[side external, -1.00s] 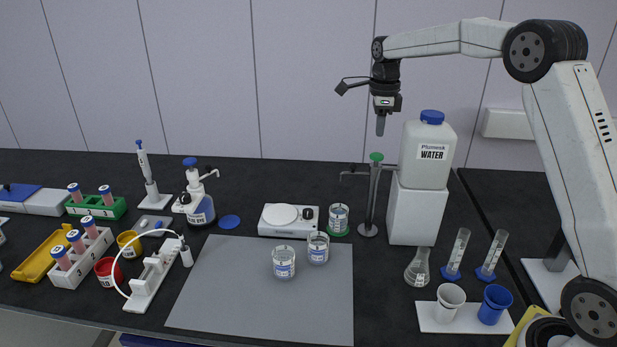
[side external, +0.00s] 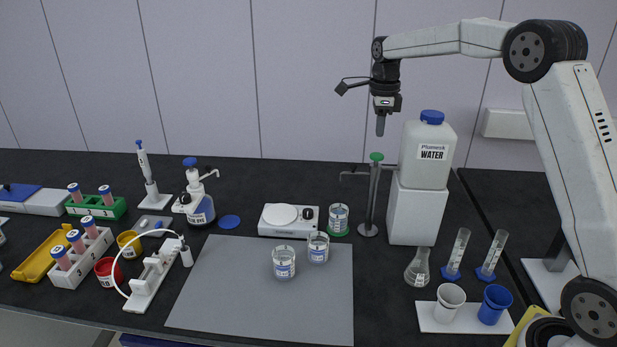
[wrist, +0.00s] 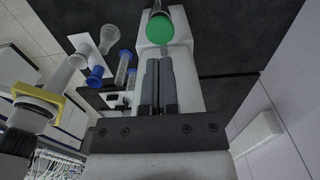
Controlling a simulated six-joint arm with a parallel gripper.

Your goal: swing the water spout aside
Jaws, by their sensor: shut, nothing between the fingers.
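The water spout (side external: 354,174) is a thin grey arm on an upright metal post (side external: 370,205) with a green knob (side external: 376,157) on top. It points left, with its end above and near a glass beaker (side external: 338,216) on a green disc. A white water container (side external: 427,155) with a blue cap stands on a white block just right of the post. My gripper (side external: 381,126) is shut and empty, pointing down above the green knob with a gap between. In the wrist view the knob (wrist: 162,28) shows beyond my closed fingertips (wrist: 157,62); the spout arm is not clear there.
A white scale (side external: 289,219) stands left of the beaker. Two more beakers (side external: 284,262) stand on the grey mat (side external: 250,310). A flask (side external: 419,270), two cylinders and two cups (side external: 494,303) stand at the front right. Air around my gripper is free.

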